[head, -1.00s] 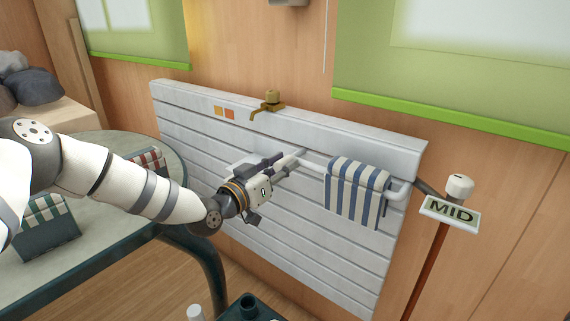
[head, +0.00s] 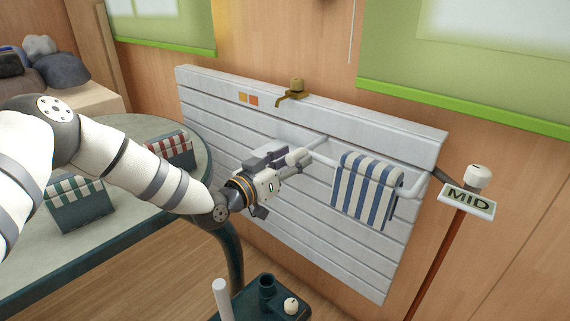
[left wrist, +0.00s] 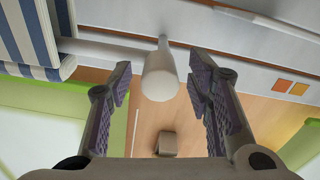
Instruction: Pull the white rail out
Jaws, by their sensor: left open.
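The white rail (head: 322,165) runs along the front of the white slatted panel (head: 245,128), with a blue-and-white striped towel (head: 367,190) hanging over it. The rail and towel also show at the upper left of the left wrist view (left wrist: 105,50). My left gripper (head: 285,158) is at the rail's left end, left of the towel. Its two fingers are open and apart. Between them in the left wrist view is a pale rounded knob (left wrist: 160,76) on a thin stem; gaps show on both sides of it. My right gripper is out of view.
A brass tap (head: 291,91) sits on the panel's top edge. A MID sign (head: 468,201) stands on a pole at the right. A round table (head: 130,235) with striped boxes is at the left. A dark green unit (head: 265,301) with a white knob is at the bottom.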

